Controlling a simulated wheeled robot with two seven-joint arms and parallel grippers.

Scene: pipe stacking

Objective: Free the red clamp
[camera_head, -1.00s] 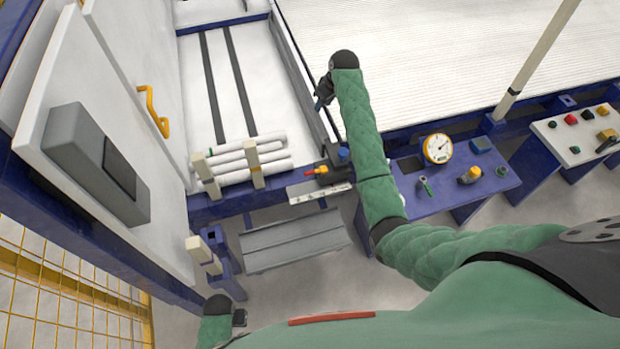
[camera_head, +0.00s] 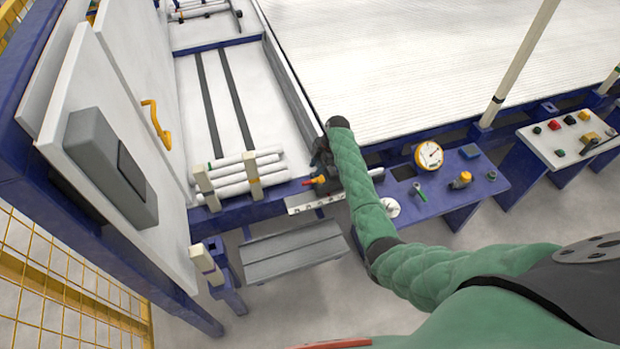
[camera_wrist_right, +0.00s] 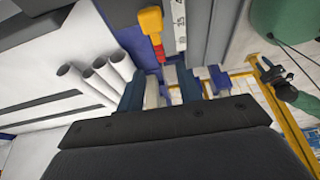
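The red clamp (camera_head: 318,181) shows as a small red and yellow handle at the front edge of the blue rack, right of the pipes. In the right wrist view its yellow grip and red stem (camera_wrist_right: 152,25) lie just beyond my fingers. My right gripper (camera_head: 323,160) is over the clamp area in the head view, and my arm hides part of the fixture. In the wrist view its fingers (camera_wrist_right: 172,88) stand apart, and I see nothing held. Contact with the handle cannot be told. My left gripper (camera_wrist_right: 270,70) is small and far off at the right of the wrist view.
Several white pipes (camera_head: 240,172) lie behind cream posts (camera_head: 254,176) on the rack. A grey step (camera_head: 292,252) is below. A blue console (camera_head: 440,195) with a gauge (camera_head: 428,155) stands right. A white door panel (camera_head: 140,60) closes off the left.

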